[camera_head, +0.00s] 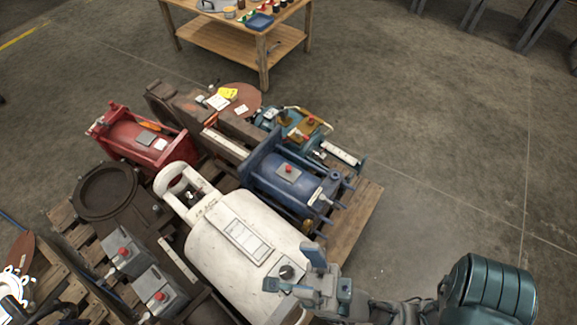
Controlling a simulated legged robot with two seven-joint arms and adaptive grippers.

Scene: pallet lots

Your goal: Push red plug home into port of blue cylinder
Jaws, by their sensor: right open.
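The blue cylinder (275,181) lies on a wooden pallet right of the picture's middle, with tie rods at its right end. My left gripper is not in view.
A large white tank (215,260) lies left of my right gripper. A wooden table (240,35) stands behind. Floor at right is clear.

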